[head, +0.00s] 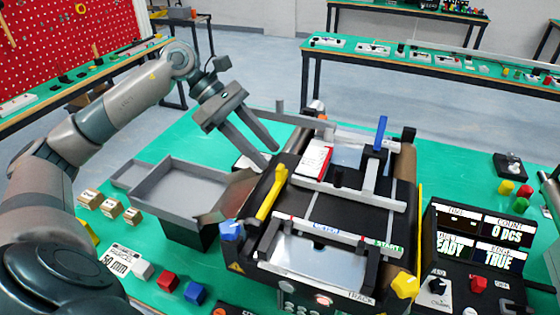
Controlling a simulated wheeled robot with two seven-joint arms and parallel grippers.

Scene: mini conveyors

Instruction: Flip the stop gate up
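A mini conveyor with a dark belt (325,208) stands on the green table. A yellow lever (271,193) leans along its left side. A blue-tipped upright lever (380,136) stands at the right side, near a grey bar across the belt. I cannot tell for sure which of these is the stop gate. My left gripper (269,157) is open and empty, its fingers pointing down, just above and behind the yellow lever and apart from it. A red and white box (313,161) is on the conveyor, right of the fingertips. My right gripper is not in view.
A grey tray (188,179) stands left of the conveyor. A display panel (480,240) with knobs stands at the right. The green table behind the conveyor is partly clear.

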